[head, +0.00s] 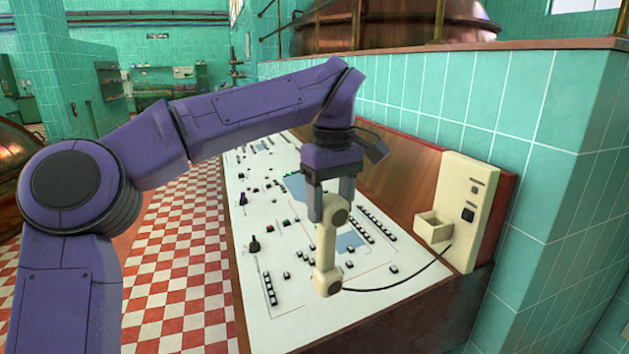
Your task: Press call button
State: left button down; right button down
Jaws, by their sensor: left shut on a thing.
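My left gripper (332,205) is shut on a cream telephone handset (326,248), held upright over the white control panel (262,312). A dark cord (410,276) runs from the handset's lower end to the right. The cream wall phone (469,180) stands at the right end of the panel, with an empty cradle (433,226) on its left side. On its front are a dark square button (468,215) and smaller dark marks above it; which one is the call button I cannot tell. My left gripper is well left of the phone. My right gripper is not in view.
The panel carries several small black buttons (269,289) and a black lever (254,244). A green tiled wall (560,110) rises behind and to the right. A copper kettle (395,28) stands above it. The checkered floor (185,250) left of the panel is free.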

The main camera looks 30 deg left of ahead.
pick_arm(q)
jog(key=w+d+f+m+b, duration=0.25)
jog(key=f+m, duration=0.65)
jog(key=f, duration=0.8)
jog(key=s+d+f+m, duration=0.2)
jog(key=f, duration=0.6)
jog(key=s+d+f+m+b, duration=0.1)
jog(key=s+f, duration=0.1)
jog(key=f, duration=0.6)
jog(key=shift+s+d+m, duration=0.2)
jog(key=shift+d+m, duration=0.15)
jog(key=shift+m, duration=0.05)
